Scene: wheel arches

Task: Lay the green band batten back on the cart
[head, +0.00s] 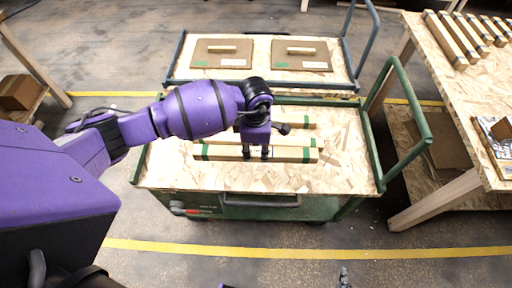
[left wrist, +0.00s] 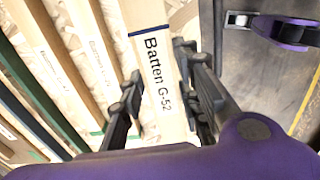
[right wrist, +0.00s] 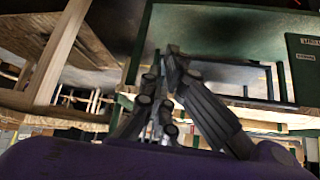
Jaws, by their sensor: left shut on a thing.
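The green band batten (head: 225,153) is a pale wooden bar with green bands near its ends, low over or on the chipboard top of the green cart (head: 345,172). My left gripper (head: 257,154) points down at its middle, shut on it. In the left wrist view, the left gripper (left wrist: 160,95) has a finger on each side of the batten (left wrist: 158,75), which reads "Batten G-52". Whether it touches the cart top is unclear. My right gripper (right wrist: 163,75) is away from the cart top; its fingers look close together, but a gap cannot be judged.
Another green-banded batten (head: 300,122) lies behind on the cart, partly hidden by my left arm. A second cart (head: 262,52) with two boards stands behind. A workbench (head: 440,50) with several battens is at the right. The cart's right top is free, with a green handle beyond.

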